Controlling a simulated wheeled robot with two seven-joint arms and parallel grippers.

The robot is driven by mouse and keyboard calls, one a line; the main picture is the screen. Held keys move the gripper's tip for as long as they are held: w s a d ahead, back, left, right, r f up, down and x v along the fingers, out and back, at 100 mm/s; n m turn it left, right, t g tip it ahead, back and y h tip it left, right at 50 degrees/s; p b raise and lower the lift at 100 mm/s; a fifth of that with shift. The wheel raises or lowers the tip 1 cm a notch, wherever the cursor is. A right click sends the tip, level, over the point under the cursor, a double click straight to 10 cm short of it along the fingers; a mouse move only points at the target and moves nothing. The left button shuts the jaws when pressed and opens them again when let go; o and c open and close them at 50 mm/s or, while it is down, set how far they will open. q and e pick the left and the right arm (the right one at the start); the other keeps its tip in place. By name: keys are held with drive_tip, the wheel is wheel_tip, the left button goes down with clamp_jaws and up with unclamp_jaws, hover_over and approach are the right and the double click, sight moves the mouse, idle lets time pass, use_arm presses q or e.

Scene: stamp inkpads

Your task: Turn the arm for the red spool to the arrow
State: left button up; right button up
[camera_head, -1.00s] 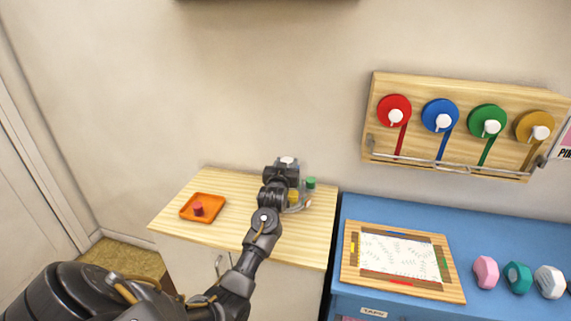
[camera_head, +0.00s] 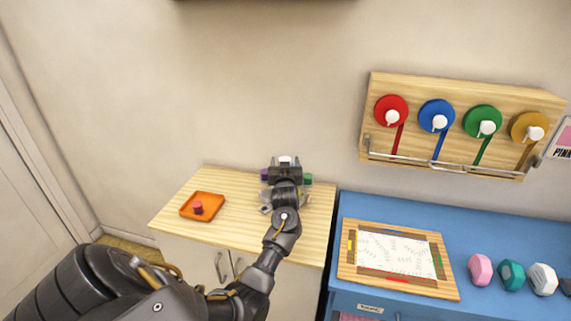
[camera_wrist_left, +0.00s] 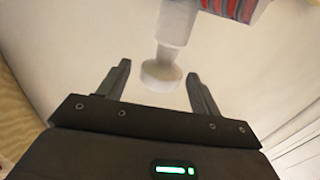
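The red spool (camera_head: 390,104) is at the left end of a wooden wall board, with a small white arm (camera_head: 391,118) on its face and a red strip hanging below. I cannot make out an arrow. My left gripper (camera_head: 284,162) is over the pale wooden top, well left of and below the spool. In the left wrist view its fingers (camera_wrist_left: 158,85) are apart. A whitish stalk with a round end (camera_wrist_left: 161,74) shows between them, with gaps on both sides; I cannot tell what it is. My right gripper is not in view.
Blue, green and yellow spools share the wall board (camera_head: 545,105), which has a rail along its bottom. An orange tray (camera_head: 216,207) holds a red piece. Small coloured items stand partly hidden behind my left gripper. A framed sheet (camera_head: 450,284) and several faceted pieces lie on the blue top.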

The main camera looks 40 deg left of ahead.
use_arm(q)
drive_tip(key=shift+d, duration=0.1)
drive_tip(key=shift+s+d+f, duration=0.1)
drive_tip(key=shift+s+d, duration=0.15)
drive_tip(key=shift+s, duration=0.05)
drive_tip(key=b+v, duration=0.1)
drive_tip(key=v, duration=0.9)
